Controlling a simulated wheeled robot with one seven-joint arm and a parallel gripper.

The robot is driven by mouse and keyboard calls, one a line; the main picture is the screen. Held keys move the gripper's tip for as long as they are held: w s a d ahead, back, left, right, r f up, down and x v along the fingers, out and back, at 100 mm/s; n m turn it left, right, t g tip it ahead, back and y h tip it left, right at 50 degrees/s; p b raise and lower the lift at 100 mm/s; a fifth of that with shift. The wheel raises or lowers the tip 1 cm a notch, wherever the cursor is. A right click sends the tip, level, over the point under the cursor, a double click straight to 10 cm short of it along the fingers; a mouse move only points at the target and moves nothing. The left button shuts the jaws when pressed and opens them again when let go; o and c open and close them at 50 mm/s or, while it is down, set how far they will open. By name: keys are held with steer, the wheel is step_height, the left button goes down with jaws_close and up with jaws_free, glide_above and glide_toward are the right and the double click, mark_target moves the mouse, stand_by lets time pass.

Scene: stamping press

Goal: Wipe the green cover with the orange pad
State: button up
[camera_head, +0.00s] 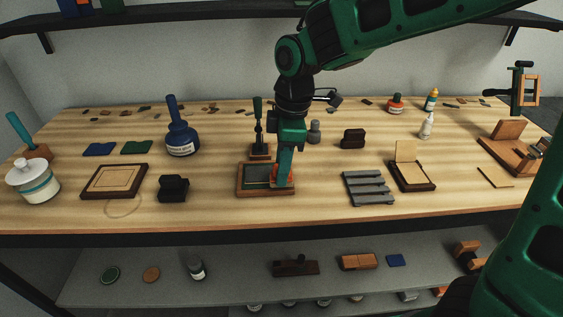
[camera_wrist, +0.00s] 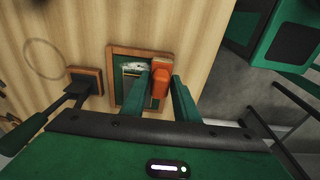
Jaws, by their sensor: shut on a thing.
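The green cover (camera_head: 257,174) is a dark green panel lying in a brown wooden frame (camera_head: 252,194) at the middle of the table. In the wrist view the green cover (camera_wrist: 125,87) shows left of my fingers, with a whitish patch on its upper part. The orange pad (camera_wrist: 162,70) is between my two fingers, over the right side of the frame. My gripper (camera_head: 284,175) points down and is shut on the pad. I cannot tell whether the pad touches the cover. My fingers hide part of the cover.
A dark-handled tool on a wooden base (camera_head: 260,151) stands just behind the frame. A grey slatted rack (camera_head: 369,188) lies to the right, a black block (camera_head: 173,188) to the left.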

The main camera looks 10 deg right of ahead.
steer(key=shift+s, duration=0.25)
steer(key=shift+r, duration=3.05)
steer(key=shift+r, duration=1.45)
